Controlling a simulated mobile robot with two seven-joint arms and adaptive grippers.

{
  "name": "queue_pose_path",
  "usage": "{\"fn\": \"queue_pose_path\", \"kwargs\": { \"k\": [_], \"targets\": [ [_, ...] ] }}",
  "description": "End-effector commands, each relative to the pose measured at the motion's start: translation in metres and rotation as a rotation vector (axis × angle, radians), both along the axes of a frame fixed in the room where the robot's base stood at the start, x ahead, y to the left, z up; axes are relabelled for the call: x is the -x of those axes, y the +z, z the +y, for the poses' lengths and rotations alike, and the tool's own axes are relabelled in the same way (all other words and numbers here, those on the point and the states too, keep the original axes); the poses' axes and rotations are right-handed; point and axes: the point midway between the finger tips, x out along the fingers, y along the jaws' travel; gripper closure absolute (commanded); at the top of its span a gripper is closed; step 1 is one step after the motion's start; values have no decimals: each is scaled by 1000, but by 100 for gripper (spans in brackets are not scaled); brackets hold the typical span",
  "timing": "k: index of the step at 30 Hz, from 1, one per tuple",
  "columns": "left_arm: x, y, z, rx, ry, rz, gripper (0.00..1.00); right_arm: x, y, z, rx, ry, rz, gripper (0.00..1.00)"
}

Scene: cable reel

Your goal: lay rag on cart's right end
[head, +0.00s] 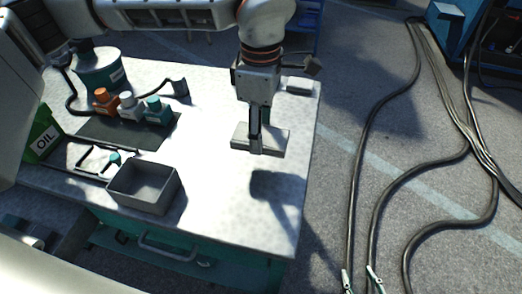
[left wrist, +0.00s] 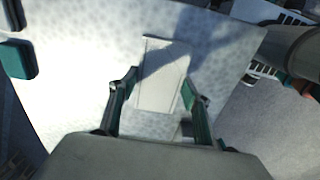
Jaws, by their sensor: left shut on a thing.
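The rag (head: 277,143) is a flat, pale grey folded piece over the right end of the cart's white top (head: 215,205). My left gripper (head: 257,146) points down at it and is shut on it. In the left wrist view the rag (left wrist: 162,78) lies between the two teal-lined fingers (left wrist: 158,100). A dark shadow falls on the top nearer to me; I cannot tell whether the rag touches the top. My right gripper (head: 361,281) shows only two spread fingertips at the bottom edge of the head view, empty, right of the cart.
A small grey block (head: 299,86) sits at the far right corner. Black cables (head: 378,185) cross the floor.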

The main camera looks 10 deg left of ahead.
Motion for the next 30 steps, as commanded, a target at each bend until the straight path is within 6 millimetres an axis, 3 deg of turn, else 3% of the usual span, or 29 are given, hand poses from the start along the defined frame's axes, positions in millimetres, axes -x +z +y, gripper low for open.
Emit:
{"fn": "queue_pose_path", "kwargs": {
  "k": [3,11,18,30],
  "targets": [
    [0,-21,0,1,-1,2,74,-3,-1,-2,4,-1,-5,60],
    [0,-37,0,1,0,1,74,-7,-1,-3,8,-2,-9,60],
    [0,-70,0,1,0,2,74,-4,-6,-3,10,0,-3,60],
    [0,-75,0,1,0,-1,74,3,-9,-3,10,1,9,60]
  ]
}}
